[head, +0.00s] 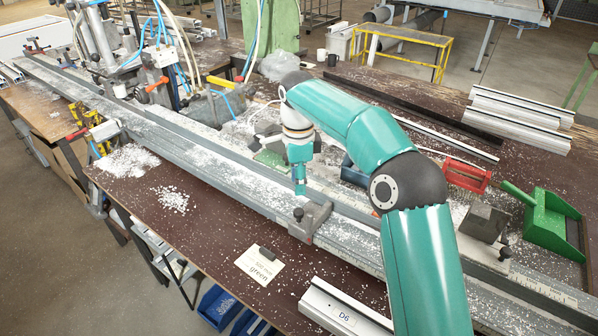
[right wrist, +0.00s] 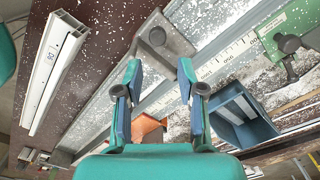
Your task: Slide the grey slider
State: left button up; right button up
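The grey slider (head: 317,215), a block with a dark knob, sits on the long grey rail (head: 235,180) that carries a printed scale. In the right wrist view the slider (right wrist: 170,35) lies just beyond my fingertips. My right gripper (head: 300,190) points down just above and behind the slider in the head view. In the right wrist view its two fingers (right wrist: 158,72) stand apart with nothing between them. Whether a fingertip touches the slider I cannot tell. My left gripper is not in view.
A paper note (head: 259,266) reading "500 mm green" lies in front of the rail. A white profile marked D6 (head: 345,312) lies near the front edge. A dark grey block (head: 484,222) with a knob stands farther right. A green dustpan (head: 553,222) is at the far right. White chips litter the bench.

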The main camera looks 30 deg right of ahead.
notch_tip(320, 180, up, 2)
jog(key=shift+r, duration=0.15)
jog(key=shift+s, duration=0.1)
dwell(0.5)
